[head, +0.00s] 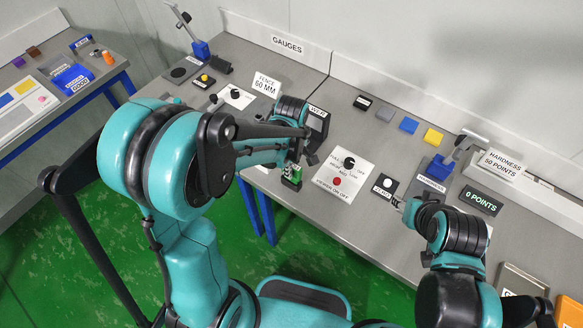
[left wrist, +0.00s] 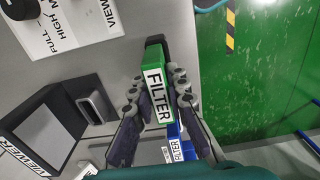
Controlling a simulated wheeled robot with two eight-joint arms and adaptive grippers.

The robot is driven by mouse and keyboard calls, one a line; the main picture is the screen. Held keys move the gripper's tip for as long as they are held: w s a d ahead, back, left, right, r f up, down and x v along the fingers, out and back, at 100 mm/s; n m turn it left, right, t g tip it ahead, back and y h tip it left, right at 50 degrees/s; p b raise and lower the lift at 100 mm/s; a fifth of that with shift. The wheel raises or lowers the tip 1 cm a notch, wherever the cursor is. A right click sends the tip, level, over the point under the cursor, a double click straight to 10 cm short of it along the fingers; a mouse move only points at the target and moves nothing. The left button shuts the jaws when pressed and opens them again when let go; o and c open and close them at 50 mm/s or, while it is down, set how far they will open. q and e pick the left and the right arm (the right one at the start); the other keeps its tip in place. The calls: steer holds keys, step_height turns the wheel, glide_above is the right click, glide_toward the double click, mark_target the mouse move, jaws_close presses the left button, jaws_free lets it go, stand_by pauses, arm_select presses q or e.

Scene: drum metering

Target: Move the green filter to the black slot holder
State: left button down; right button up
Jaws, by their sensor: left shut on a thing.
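The green filter (left wrist: 158,92), with a black end and a white FILTER label, is between the fingers of my left gripper (left wrist: 160,92), which is shut on it. In the head view the green filter (head: 292,179) shows below the left gripper (head: 297,168), near the table's front edge. A blue piece with a FILTER label (left wrist: 175,150) shows behind the green one in the left wrist view. A dark viewer box (left wrist: 62,118) with a grey insert is left of the gripper. My right gripper (head: 402,204) is near a small dial plate.
A control panel (head: 343,174) with a black knob and red button lies right of the left gripper. Black, grey, blue and yellow blocks (head: 433,136) line the back. A hardness stand (head: 433,172) is farther right. Green floor lies beyond the table's front edge.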

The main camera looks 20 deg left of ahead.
arm_select(q)
steer(key=shift+f+b, duration=1.05)
steer(key=shift+f, duration=0.15)
steer(key=c, duration=1.4)
jaws_free()
steer(key=shift+r, duration=0.1)
step_height(320, 180, up, 12)
steer(key=shift+f, duration=0.1)
